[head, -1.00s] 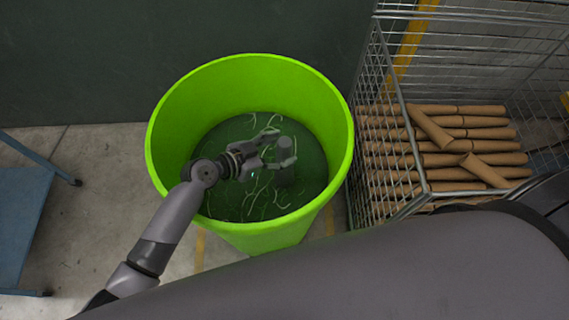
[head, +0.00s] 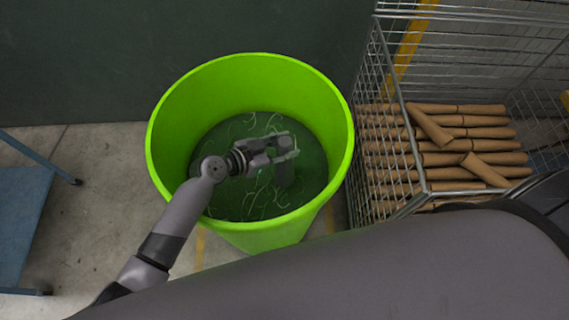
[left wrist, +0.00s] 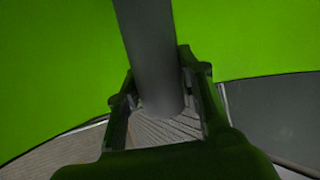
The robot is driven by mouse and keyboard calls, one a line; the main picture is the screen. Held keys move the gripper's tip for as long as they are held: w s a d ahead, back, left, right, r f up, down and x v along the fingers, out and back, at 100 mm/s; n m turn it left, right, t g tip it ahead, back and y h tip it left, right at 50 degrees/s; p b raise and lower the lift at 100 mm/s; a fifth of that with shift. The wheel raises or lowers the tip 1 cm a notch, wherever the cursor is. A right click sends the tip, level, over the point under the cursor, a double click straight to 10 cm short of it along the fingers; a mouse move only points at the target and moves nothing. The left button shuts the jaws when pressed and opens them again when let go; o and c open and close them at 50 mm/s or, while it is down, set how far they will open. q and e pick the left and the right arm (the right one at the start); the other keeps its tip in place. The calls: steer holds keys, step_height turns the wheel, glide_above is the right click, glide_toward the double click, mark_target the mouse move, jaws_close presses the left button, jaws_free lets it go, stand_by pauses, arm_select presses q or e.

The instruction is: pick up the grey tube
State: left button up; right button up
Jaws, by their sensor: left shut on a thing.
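The grey tube (head: 284,174) is inside the green bin (head: 337,165), near the right side of the bin's dark green floor. My left gripper (head: 284,150) reaches down into the bin and is shut on the tube. In the left wrist view the tube (left wrist: 154,55) runs from the top edge down between the two fingers of my left gripper (left wrist: 165,100). The gripper hides part of the tube in the head view. I cannot tell whether the tube touches the bin floor. My right gripper is not in view.
Thin pale strands (head: 262,196) lie on the bin floor. A wire cage (head: 422,170) with several brown cardboard tubes (head: 468,133) stands close on the right. A blue frame (head: 22,215) is at the left. Concrete floor lies between it and the bin.

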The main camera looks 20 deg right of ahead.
arm_select(q)
jaws_close()
steer(key=shift+r, duration=0.15)
